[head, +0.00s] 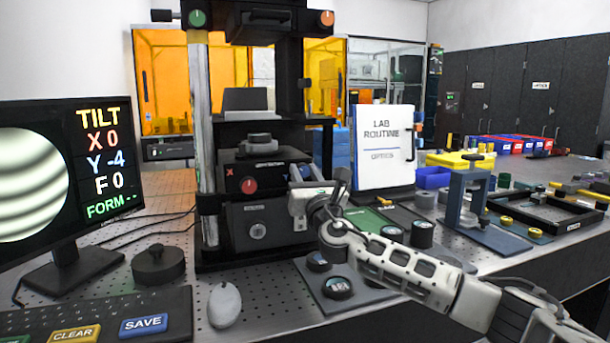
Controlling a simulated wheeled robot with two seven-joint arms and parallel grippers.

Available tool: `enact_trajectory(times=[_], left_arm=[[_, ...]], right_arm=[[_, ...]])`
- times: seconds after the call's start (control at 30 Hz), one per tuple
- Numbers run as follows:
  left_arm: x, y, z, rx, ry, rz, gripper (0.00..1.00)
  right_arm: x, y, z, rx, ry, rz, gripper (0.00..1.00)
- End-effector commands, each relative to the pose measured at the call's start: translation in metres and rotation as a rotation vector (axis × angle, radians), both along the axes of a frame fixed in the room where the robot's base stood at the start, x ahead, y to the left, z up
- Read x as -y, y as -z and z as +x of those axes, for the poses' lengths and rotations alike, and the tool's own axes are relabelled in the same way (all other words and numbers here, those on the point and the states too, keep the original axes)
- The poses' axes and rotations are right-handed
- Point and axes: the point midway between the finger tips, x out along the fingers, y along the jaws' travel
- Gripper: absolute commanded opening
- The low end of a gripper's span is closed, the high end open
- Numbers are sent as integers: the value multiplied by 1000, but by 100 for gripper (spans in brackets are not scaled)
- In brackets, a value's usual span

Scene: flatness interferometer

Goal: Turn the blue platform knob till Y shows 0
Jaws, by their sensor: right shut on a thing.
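The monitor (82,205) at the left reads TILT X 0, Y -4, F 0 and FORM with dashes. Its round picture shows curved light and dark fringes. The dark interferometer (258,215) stands in the middle, with a red knob (249,186) marked X on its platform front. My right gripper (305,173) is at the right part of that platform front, shut on what seems to be the blue platform knob. My left gripper is out of view.
A green knob (197,18) and an orange knob (326,18) sit high on the instrument. A LAB ROUTINE sign (383,145) stands right of it. A grey mouse (224,305), a dark lidded disc (158,264) and a keypad (100,318) lie in front.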

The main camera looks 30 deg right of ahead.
Motion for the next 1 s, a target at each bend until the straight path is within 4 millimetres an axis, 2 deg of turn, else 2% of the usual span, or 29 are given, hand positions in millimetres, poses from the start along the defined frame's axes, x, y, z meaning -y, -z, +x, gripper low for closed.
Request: enact_trajectory(times=[0.7,1.0], left_arm=[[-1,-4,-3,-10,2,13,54],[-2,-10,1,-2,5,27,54]], right_arm=[[-3,-1,1,144,-1,610,6],[-3,-2,1,194,1,816,6]])
